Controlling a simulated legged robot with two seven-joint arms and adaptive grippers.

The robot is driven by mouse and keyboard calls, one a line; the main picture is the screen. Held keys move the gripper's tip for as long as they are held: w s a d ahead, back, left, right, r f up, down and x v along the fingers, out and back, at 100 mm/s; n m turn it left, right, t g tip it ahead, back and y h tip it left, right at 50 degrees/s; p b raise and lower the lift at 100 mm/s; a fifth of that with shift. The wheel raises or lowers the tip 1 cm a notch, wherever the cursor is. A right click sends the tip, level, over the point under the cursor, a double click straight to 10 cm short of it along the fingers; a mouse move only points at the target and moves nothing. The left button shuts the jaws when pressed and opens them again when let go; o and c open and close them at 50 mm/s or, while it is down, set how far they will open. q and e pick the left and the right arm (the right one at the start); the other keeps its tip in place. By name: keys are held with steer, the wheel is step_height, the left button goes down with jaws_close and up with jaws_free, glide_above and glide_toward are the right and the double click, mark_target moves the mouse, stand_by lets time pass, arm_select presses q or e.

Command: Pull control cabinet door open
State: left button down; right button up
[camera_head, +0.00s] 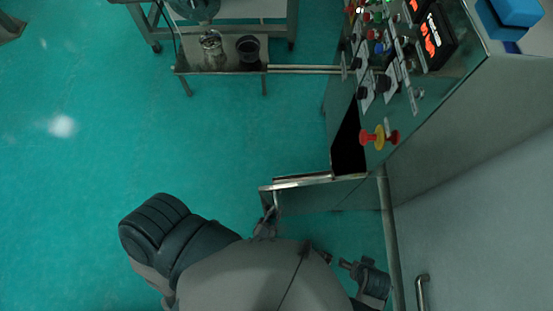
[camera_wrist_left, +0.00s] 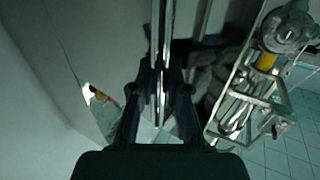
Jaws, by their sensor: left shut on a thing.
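The control cabinet (camera_head: 430,115) stands at the right in the head view, with a dark opening (camera_head: 348,143) in its side. Its door (camera_head: 325,194) stands open, sticking out to the left from the cabinet. My left gripper (camera_head: 267,219) is at the door's free edge, partly hidden by my arm. In the left wrist view its fingers (camera_wrist_left: 160,90) are shut on the thin door edge (camera_wrist_left: 163,40), which runs up between them. My right gripper (camera_head: 362,274) seems to be low at the right, partly hidden; its jaw state is unclear.
Buttons, displays and a red-yellow knob (camera_head: 379,137) are on the cabinet's panel. A metal stand (camera_head: 220,70) with a dark cup (camera_head: 248,48) and a metal vessel (camera_head: 212,50) is at the top. The green floor (camera_head: 90,130) to the left is clear.

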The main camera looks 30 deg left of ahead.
arm_select(q)
steer(key=c, duration=1.1)
jaws_free()
steer(key=shift+s, duration=0.1)
steer(key=shift+c, duration=0.2)
steer(key=shift+d, duration=0.2)
steer(key=shift+r, duration=0.15)
